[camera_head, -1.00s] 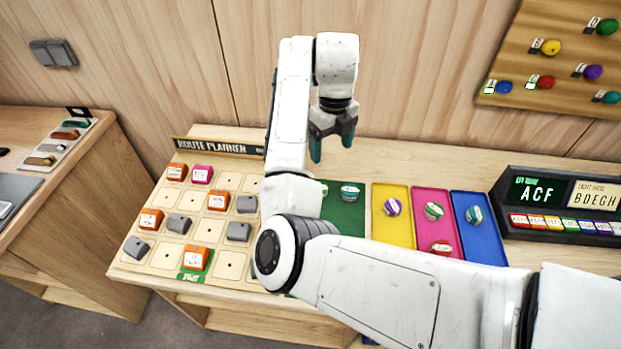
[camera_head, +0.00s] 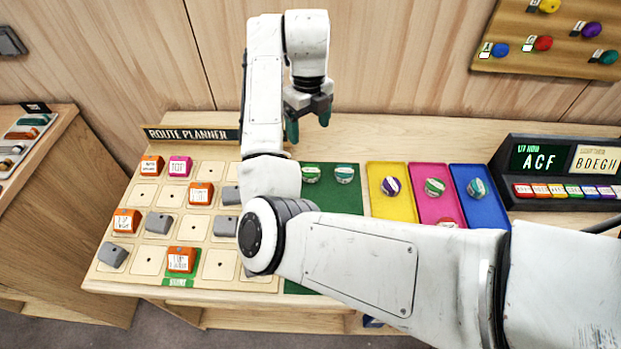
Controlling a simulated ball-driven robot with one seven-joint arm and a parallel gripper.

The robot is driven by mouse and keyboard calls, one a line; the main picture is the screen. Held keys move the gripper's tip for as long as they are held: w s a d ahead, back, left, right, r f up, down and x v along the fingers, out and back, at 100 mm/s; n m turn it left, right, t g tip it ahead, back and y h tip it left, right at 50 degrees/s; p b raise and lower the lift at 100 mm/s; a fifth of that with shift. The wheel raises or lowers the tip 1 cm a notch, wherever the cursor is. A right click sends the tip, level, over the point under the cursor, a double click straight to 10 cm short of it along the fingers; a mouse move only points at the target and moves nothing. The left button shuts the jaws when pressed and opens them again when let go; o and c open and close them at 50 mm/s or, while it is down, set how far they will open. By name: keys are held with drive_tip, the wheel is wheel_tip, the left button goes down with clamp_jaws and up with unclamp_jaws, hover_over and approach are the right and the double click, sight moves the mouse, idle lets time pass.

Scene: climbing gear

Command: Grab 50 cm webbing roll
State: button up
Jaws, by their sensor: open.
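Small striped rolls lie on the table. Two green-and-white rolls, one on the left (camera_head: 311,174) and one on the right (camera_head: 344,174), sit at the back of the green mat (camera_head: 338,200). A purple-and-white roll (camera_head: 390,186) is in the yellow tray (camera_head: 392,210). A green-and-white roll (camera_head: 434,187) and a partly hidden red one (camera_head: 447,222) are in the pink tray (camera_head: 431,207). A teal-striped roll (camera_head: 476,188) is in the blue tray (camera_head: 487,214). No readable label shows which is 50 cm. My gripper (camera_head: 309,121) is open and empty, above and behind the green mat.
The route planner board (camera_head: 145,262) with orange, pink and grey blocks lies at left. A black display stand (camera_head: 556,170) is at right. A wooden wall panel with coloured holds (camera_head: 548,44) hangs behind. My arm hides the front of the mat and trays.

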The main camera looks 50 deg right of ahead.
drive_tip(key=b, duration=0.4)
hover_over(310, 170)
wheel_tip(310, 170, down, 5)
drive_tip(key=f, duration=0.5)
drive_tip(key=shift+a+f, duration=0.1)
drive_tip(key=shift+a, duration=0.1)
drive_tip(key=shift+d+f+p, duration=0.2)
drive_tip(key=shift+f+p, duration=0.5)
drive_tip(key=shift+f, duration=2.1)
drive_tip(key=c, duration=1.1)
drive_tip(key=shift+r, duration=0.1)
drive_tip(key=shift+c, duration=0.2)
